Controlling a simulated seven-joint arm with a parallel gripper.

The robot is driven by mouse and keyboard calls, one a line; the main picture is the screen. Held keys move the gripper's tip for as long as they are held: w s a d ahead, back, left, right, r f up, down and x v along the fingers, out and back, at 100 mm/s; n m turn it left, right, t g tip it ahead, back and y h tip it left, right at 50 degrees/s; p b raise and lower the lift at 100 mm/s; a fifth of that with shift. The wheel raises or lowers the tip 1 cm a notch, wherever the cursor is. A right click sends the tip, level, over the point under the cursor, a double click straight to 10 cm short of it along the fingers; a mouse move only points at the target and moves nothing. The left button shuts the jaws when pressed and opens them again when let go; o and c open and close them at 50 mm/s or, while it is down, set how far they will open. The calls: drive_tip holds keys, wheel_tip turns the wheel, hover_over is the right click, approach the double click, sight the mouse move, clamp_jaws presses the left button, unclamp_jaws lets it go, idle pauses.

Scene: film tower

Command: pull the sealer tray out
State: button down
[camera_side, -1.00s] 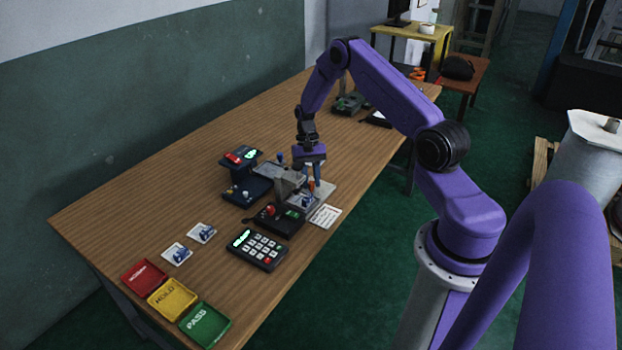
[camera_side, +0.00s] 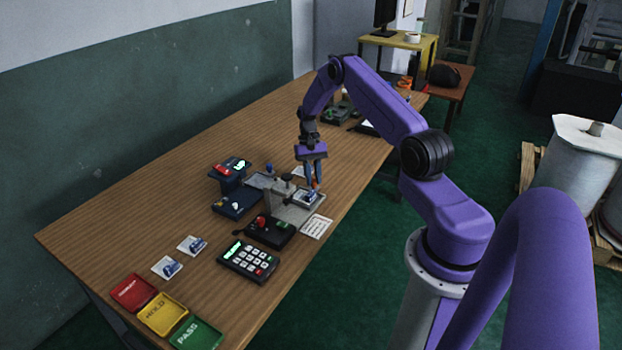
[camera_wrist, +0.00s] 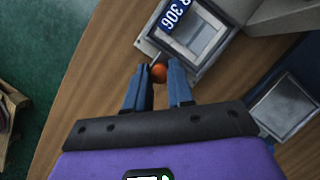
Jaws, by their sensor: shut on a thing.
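The sealer (camera_side: 287,186) is a grey press with a black knob on top, on the wooden table. Its tray (camera_side: 309,197) lies on the right part of the grey base and bears a white pouch with blue print. In the wrist view the tray (camera_wrist: 146,45) is a grey frame, and the pouch (camera_wrist: 195,35) shows blue print. My gripper (camera_side: 314,187) points down at the tray's far edge. In the wrist view its blue fingers (camera_wrist: 158,88) are shut on the orange knob (camera_wrist: 158,72) of the tray, which is partly hidden between them.
A black box with a red button (camera_side: 270,230) and a keypad (camera_side: 249,261) stand in front of the sealer. A dark blue device (camera_side: 232,190) is to its left. A white card (camera_side: 317,227) lies near the table edge. Red, yellow and green trays (camera_side: 163,312) are front left.

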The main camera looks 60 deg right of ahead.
drive_tip(key=shift+d, duration=0.3)
drive_tip(key=c, duration=1.2)
unclamp_jaws()
drive_tip(key=shift+o, duration=1.1)
drive_tip(key=shift+a, duration=0.1)
drive_tip(key=v, duration=1.7)
drive_tip(key=shift+r, duration=0.25)
